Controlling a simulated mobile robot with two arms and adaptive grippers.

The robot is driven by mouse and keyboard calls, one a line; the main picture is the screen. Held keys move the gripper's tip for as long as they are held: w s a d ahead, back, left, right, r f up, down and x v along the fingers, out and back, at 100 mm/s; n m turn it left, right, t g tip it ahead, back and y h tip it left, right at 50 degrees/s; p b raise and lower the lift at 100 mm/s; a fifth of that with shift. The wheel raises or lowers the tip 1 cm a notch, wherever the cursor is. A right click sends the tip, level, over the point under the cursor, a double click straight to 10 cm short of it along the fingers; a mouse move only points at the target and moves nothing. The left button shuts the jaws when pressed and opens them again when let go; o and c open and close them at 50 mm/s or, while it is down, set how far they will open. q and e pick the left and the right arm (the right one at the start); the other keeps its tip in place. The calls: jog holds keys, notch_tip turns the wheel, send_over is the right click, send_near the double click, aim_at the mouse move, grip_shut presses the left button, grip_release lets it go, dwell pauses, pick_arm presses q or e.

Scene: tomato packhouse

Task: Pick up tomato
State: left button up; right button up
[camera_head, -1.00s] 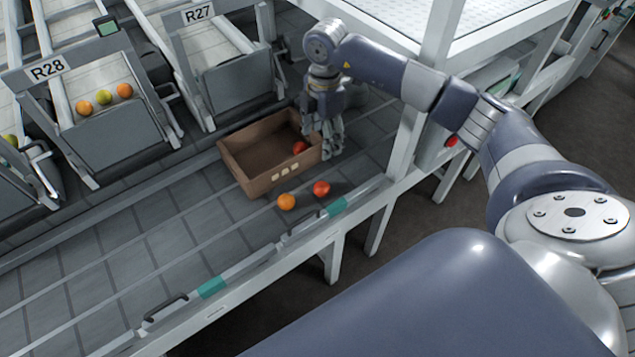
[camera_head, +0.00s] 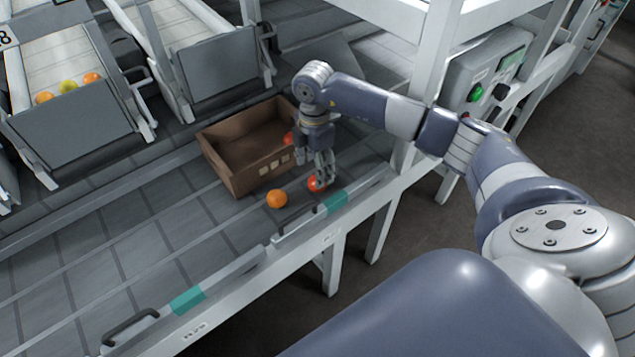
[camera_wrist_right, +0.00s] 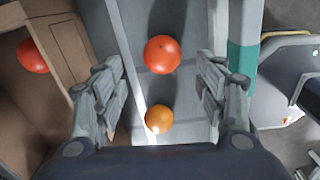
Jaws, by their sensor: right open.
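A red tomato (camera_head: 315,184) lies on the grey conveyor outside the box, below my right gripper (camera_head: 322,172). It also shows in the right wrist view (camera_wrist_right: 162,54), between the spread fingers and ahead of them. My right gripper (camera_wrist_right: 162,92) is open and empty. An orange tomato (camera_head: 277,198) lies on the conveyor to the left of the red one; it shows in the wrist view (camera_wrist_right: 159,119) too. Another red tomato (camera_head: 288,138) is inside the brown box (camera_head: 236,184), partly hidden; the wrist view shows it at the left (camera_wrist_right: 33,56). My left gripper is not in view.
The box stands just left of my right gripper. A white rail with teal blocks (camera_head: 188,300) runs along the conveyor's front edge. Chutes stand behind, one holding several tomatoes (camera_head: 68,87). The conveyor at the lower left is clear.

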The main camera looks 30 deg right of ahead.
jog(key=f, duration=0.5)
jog(key=shift+s+d+f+b, duration=0.1)
jog(key=shift+s+f+b, duration=0.1)
jog(key=shift+f+b, duration=0.15)
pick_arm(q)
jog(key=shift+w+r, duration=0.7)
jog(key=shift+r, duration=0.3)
pick_arm(e)
jog(key=shift+r, duration=0.1)
jog(key=c, duration=0.8)
